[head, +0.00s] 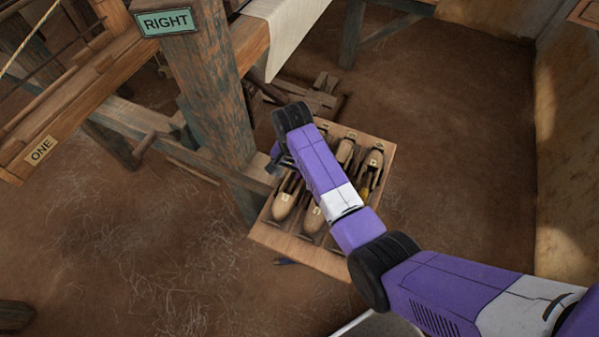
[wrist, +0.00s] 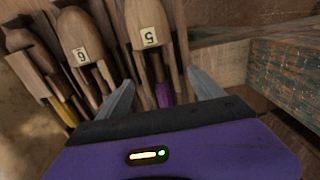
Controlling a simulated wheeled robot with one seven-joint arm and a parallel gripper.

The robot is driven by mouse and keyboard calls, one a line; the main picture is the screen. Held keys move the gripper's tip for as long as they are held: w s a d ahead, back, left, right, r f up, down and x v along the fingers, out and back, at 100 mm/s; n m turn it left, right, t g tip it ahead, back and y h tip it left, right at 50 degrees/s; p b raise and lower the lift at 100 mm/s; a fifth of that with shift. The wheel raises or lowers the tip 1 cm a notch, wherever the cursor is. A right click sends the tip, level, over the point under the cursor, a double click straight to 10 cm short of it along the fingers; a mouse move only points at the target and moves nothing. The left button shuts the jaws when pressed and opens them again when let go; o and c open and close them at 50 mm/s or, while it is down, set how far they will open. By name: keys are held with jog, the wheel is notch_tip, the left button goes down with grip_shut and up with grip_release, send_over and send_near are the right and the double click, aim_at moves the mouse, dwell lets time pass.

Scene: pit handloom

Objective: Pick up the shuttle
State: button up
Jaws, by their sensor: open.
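Several wooden shuttles lie in a wooden tray (head: 290,246) on the floor beside the loom. In the wrist view, a shuttle labelled 5 (wrist: 148,20) with purple thread lies between my fingertips' directions. A shuttle labelled 6 (wrist: 80,38) lies left of it, and another shuttle (wrist: 24,42) with yellow thread lies at the far left. My gripper (wrist: 163,84) is open and empty, its two fingers either side of shuttle 5's purple end; I cannot tell whether they touch it. In the head view, my arm hides the tray's middle, and two shuttles (head: 285,203) (head: 314,218) show at its front.
A thick loom post (head: 213,95) with a RIGHT sign (head: 167,22) stands close left of the tray; its worn blue-green wood shows at the right of the wrist view (wrist: 290,72). A beam marked ONE (head: 40,150) runs left. The floor right of the tray is clear.

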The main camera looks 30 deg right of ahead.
jog(key=shift+f, duration=0.45)
grip_shut()
jog(key=shift+r, duration=0.1)
notch_tip(320, 180, up, 20)
jog(key=p, duration=0.7)
